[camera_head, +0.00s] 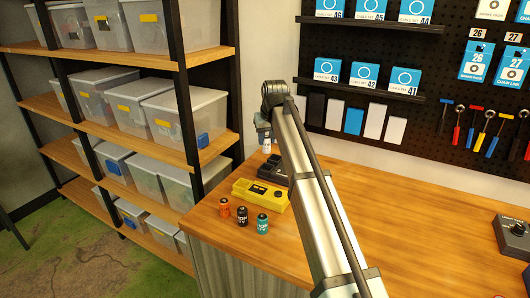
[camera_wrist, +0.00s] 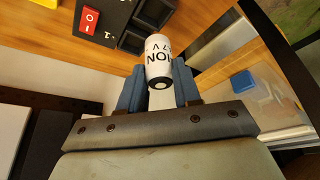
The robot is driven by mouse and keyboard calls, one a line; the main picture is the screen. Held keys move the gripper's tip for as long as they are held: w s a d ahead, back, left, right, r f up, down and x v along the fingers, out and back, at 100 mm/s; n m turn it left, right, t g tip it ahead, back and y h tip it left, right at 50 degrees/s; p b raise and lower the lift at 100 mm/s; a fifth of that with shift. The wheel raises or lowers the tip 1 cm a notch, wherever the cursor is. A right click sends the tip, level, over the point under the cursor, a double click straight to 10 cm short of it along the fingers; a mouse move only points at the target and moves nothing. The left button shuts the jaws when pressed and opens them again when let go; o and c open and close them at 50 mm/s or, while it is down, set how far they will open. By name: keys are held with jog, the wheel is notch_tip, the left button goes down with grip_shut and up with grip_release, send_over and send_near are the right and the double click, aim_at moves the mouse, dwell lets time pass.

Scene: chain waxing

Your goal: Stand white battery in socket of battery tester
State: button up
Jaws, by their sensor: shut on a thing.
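The white battery (camera_wrist: 158,55) with black lettering is held between the blue fingers of my gripper (camera_wrist: 157,82), shut on it. In the head view the white battery (camera_head: 266,146) hangs below my gripper (camera_head: 263,130), near the black device. That black device (camera_head: 272,167) has a red switch and dark square sockets in the wrist view (camera_wrist: 118,16); the battery overlaps its edge there, and I cannot tell the height gap. A yellow device (camera_head: 246,188) with a dark panel lies in front of it. I cannot tell for sure which device is the tester.
Orange (camera_head: 224,207), black (camera_head: 242,216) and teal (camera_head: 262,223) batteries stand in front of the yellow device, near the table's left edge. A shelf (camera_head: 180,150) with clear bins stands to the left.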

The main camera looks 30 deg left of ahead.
jog(key=s+a+n+g, duration=0.1)
jog(key=s+a+n, duration=0.15)
jog(key=s, duration=0.95)
jog(key=shift+n+y, duration=0.4)
jog(key=shift+n, duration=0.05)
jog(key=shift+s+d+f, duration=0.1)
jog(key=shift+f, duration=4.25)
jog(key=shift+f, duration=0.1)
jog(key=o, duration=1.1)
jog(key=v, duration=1.2)
